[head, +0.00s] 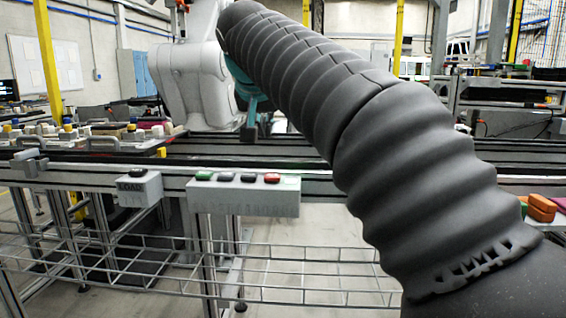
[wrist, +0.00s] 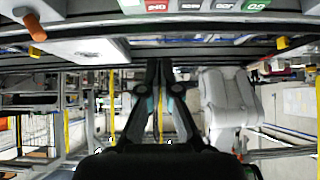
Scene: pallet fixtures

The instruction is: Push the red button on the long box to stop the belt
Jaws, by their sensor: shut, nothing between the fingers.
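The long pale box (head: 243,197) is on the near side of the conveyor frame in the head view. Its top carries a green button, two dark ones and the red button (head: 272,178) at the right end. In the wrist view, a row of coloured patches with upside-down lettering, one red (wrist: 157,5) and one green (wrist: 257,5), is cut off at the top edge. My gripper (wrist: 160,64) is shut and empty, its fingers below that row. In the head view my dark sleeved arm crosses the right half; teal finger parts (head: 251,98) show beyond it, apart from the red button.
A smaller box marked LOAD (head: 139,189) is left of the long box. Behind them run dark belts (head: 290,147), with a white robot arm (head: 190,82) beyond. Orange blocks (head: 541,207) lie at the right. A wire rack (head: 300,275) is below.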

